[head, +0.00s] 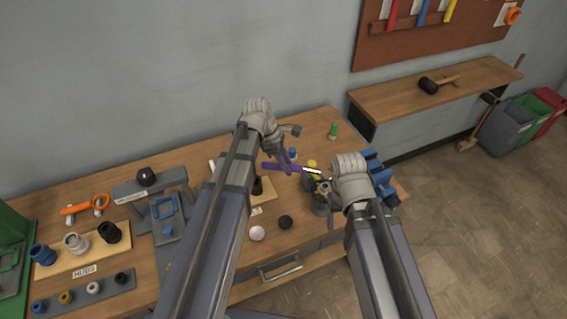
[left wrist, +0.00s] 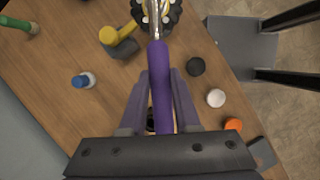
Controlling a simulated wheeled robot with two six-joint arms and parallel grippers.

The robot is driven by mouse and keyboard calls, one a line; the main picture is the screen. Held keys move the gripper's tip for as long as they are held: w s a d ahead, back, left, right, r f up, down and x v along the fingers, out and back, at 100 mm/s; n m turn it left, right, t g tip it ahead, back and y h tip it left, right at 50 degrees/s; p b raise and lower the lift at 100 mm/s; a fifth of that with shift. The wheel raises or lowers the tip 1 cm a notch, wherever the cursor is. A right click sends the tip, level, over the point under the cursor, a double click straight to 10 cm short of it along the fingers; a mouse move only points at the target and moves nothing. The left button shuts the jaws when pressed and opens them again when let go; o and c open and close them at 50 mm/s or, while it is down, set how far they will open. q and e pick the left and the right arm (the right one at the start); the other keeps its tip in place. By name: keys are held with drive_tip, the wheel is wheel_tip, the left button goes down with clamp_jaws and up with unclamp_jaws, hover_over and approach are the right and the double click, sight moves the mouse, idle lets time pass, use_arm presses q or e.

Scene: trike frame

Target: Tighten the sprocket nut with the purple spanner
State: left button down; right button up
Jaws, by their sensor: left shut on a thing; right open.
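The purple spanner (head: 282,167) is held by my left gripper (head: 280,160), shut on its handle. In the left wrist view the spanner (left wrist: 160,85) runs straight out between the fingers of my left gripper (left wrist: 161,100). Its silver end lies over the dark toothed sprocket (left wrist: 174,16), at the top edge. The nut cannot be made out, so I cannot tell whether the spanner is seated on it. In the head view my right gripper (head: 327,188) is open beside the spanner's silver end, close to the sprocket parts, and partly hides them.
The wooden bench (head: 205,157) carries a white cap (head: 257,233), a black cap (head: 285,222), a green-handled tool (head: 333,130) and a blue-capped bottle (left wrist: 83,81). A yellow-topped piece (left wrist: 112,36) stands near the sprocket. A hubs board (head: 85,262) lies at left.

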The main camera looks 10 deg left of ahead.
use_arm(q)
drive_tip(key=shift+f, duration=0.1)
drive_tip(key=shift+f+b, duration=2.55)
drive_tip(key=shift+b, duration=0.05)
drive_tip(key=shift+f+b, duration=1.1)
drive_tip(key=shift+b, duration=0.05)
drive_tip(key=c, duration=1.2)
unclamp_jaws()
clamp_jaws()
